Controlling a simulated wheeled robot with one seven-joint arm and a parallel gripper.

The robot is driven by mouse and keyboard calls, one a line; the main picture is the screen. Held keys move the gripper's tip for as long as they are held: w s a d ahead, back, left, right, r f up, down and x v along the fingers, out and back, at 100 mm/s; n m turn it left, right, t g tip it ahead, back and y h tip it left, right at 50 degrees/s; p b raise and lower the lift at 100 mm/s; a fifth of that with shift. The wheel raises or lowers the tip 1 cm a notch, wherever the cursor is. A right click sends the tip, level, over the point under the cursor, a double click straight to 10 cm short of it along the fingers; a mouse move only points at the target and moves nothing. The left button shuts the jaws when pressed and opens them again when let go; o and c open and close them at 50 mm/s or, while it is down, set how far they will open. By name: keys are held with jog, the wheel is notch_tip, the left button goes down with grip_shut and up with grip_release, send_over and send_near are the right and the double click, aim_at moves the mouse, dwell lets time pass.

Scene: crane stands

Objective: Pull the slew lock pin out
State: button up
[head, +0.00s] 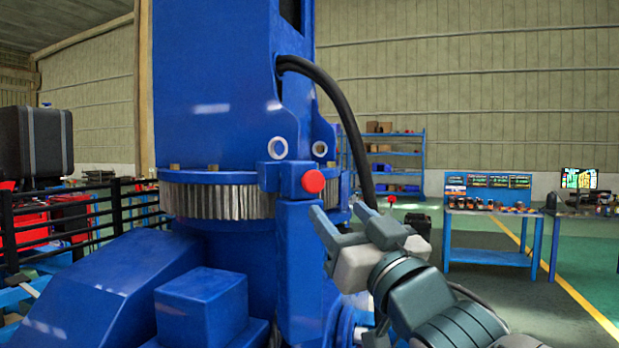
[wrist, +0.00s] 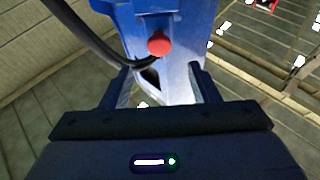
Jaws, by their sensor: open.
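The slew lock pin shows as a round red knob (head: 313,182) on the right side of a blue block (head: 285,177), beside the toothed slew ring (head: 218,201). In the wrist view the red knob (wrist: 160,43) is above the middle, beyond the fingertips. My gripper (head: 325,226) is open and empty, a little below and right of the knob in the head view. Its two fingers (wrist: 163,78) stand apart in the wrist view, with the knob lined up roughly between them but not touched. The pin's shaft is hidden inside the block.
A blue crane column (head: 215,80) rises above the ring. A black hose (head: 340,105) hangs from it, passing right of the knob and close to my gripper. A blue box (head: 202,305) sits at the lower left. A workbench (head: 490,230) and shelves (head: 398,150) stand far behind.

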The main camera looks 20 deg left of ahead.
aim_at(316, 185)
jog(key=p+x, duration=0.3)
jog(key=x, duration=0.9)
jog(key=shift+w+p, duration=0.2)
jog(key=shift+p, duration=0.1)
jog(key=shift+c, duration=0.3)
